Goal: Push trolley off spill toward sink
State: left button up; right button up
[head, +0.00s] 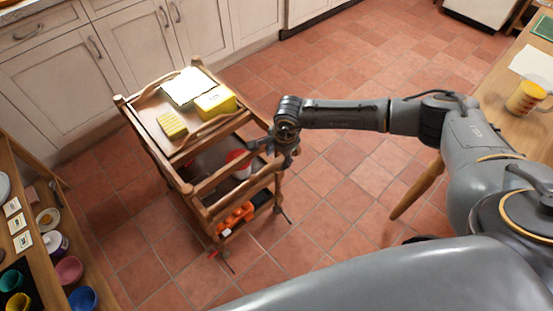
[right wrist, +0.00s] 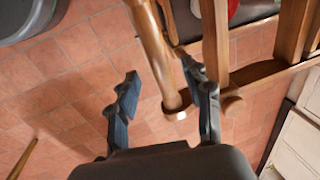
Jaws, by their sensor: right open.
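The wooden trolley (head: 150,108) stands on the red tiles in front of the cabinets in the head view. A yellow sponge (head: 172,125), a yellow box (head: 215,103) and a white cloth (head: 188,86) lie on its top shelf. My right gripper (head: 271,152) is at the trolley's right side, fingers open. In the right wrist view, the open fingers (right wrist: 160,72) are on either side of a round wooden trolley post (right wrist: 154,50); I cannot tell whether they touch it. My left gripper is out of view. I cannot make out a spill or a sink.
White cabinets (head: 60,65) stand close behind the trolley. A shelf with bowls and cups (head: 68,268) is at the lower left. A wooden table (head: 500,75) with a yellow mug (head: 525,97) is at right. Tiles (head: 350,60) beyond my right arm are clear.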

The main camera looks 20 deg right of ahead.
jog(key=shift+w+a+f, duration=0.1)
jog(key=shift+w+f, duration=0.05)
jog(key=shift+f, duration=0.5)
jog(key=shift+w+f, duration=0.1)
jog(key=shift+f, duration=0.5)
grip_shut()
jog(key=shift+w, duration=0.1)
